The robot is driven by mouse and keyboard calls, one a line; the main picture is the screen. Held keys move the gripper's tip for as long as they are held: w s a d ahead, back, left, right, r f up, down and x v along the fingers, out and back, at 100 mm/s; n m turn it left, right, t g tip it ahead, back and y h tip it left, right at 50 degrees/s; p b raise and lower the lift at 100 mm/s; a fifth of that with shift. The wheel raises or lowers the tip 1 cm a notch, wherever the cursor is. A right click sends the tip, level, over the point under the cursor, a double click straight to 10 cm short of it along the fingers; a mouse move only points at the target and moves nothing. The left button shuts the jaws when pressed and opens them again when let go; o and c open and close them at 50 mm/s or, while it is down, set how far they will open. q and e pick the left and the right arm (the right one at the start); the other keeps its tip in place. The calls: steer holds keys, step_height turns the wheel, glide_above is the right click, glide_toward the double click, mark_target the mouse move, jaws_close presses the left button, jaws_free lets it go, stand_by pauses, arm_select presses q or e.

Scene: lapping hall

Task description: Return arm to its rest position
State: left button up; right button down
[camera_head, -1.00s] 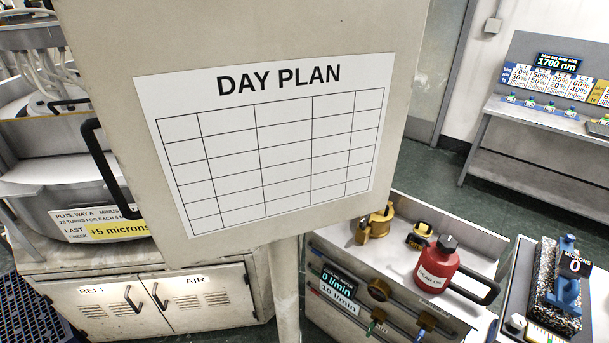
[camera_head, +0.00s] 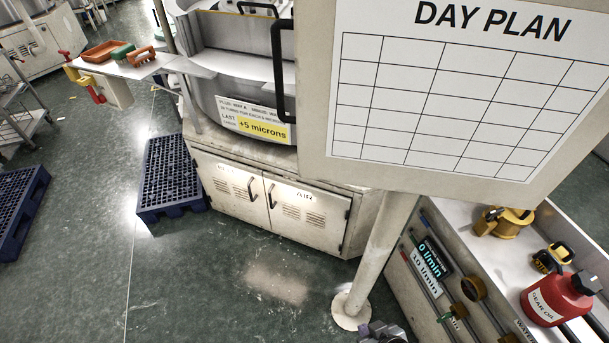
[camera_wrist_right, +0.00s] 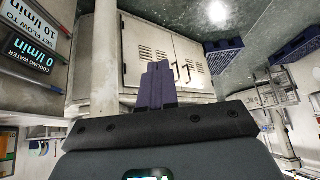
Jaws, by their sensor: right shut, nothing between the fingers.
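My right gripper (camera_head: 382,331) shows only as a small grey part at the bottom edge of the head view, beside the foot of the pale post. In the right wrist view its two dark purple fingers (camera_wrist_right: 157,84) lie together, shut with nothing between them. They point toward the pale cabinet doors, apart from them. My left gripper is in neither view.
The DAY PLAN board (camera_head: 462,90) stands on a pale post (camera_head: 383,245) near me. Behind is a machine cabinet (camera_head: 235,195). A bench at right holds a red gear oil can (camera_head: 548,299). Blue pallets (camera_head: 168,174) lie at left. The green floor between is largely clear.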

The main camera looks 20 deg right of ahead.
steer(key=s+d+r+g, duration=0.2)
steer(key=s+r+g, duration=0.1)
steer(key=s, duration=0.2)
arm_select(q)
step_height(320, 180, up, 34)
steer(key=p, duration=3.3)
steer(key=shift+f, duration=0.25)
arm_select(e)
step_height(320, 180, up, 33)
steer(key=n, duration=0.1)
steer(key=shift+s+a+h, duration=0.15)
steer(key=shift+a+h, duration=0.1)
steer(key=shift+h, duration=0.15)
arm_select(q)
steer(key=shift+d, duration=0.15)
arm_select(e)
steer(key=shift+r, duration=0.1)
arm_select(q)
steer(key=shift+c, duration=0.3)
